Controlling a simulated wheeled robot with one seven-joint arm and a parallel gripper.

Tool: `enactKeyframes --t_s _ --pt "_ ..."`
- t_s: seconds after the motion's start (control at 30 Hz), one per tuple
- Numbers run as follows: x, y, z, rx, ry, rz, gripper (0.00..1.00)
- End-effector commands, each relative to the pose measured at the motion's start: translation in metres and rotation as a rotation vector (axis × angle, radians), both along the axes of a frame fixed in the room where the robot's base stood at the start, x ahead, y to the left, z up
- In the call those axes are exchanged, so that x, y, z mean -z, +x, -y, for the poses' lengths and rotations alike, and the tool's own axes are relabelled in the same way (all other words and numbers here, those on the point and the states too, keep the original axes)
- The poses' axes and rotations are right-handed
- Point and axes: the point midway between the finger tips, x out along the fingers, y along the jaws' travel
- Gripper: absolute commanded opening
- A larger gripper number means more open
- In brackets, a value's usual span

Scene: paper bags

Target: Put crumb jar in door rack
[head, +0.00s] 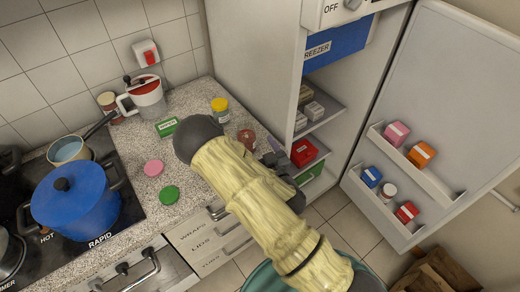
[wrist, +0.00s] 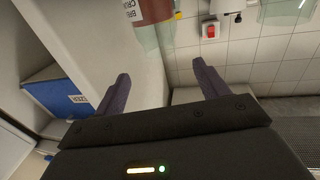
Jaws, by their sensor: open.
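In the head view a reddish jar (head: 247,138) stands on the counter beside my gripper (head: 274,160), which is partly hidden by my arm.
The fridge (head: 252,45) stands right of the counter (head: 135,205). The counter holds a yellow-topped jar (head: 220,110), a green packet (head: 166,127), a pitcher (head: 148,97) and pink and green lids. A blue pot (head: 75,203) is on the stove. Both door racks have some bare room.

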Motion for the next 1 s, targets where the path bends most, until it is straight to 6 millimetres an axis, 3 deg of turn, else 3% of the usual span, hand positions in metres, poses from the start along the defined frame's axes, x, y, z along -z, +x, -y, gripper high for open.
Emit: enactKeyframes --t_s 0.77,0.87,1.0 --pt "0.0 0.001 0.006 0.019 0.001 -0.007 0.73" --pt "-0.001 0.007 0.016 0.07 0.005 -0.037 0.73" --pt "0.0 0.02 0.042 0.207 0.007 -0.14 0.73"
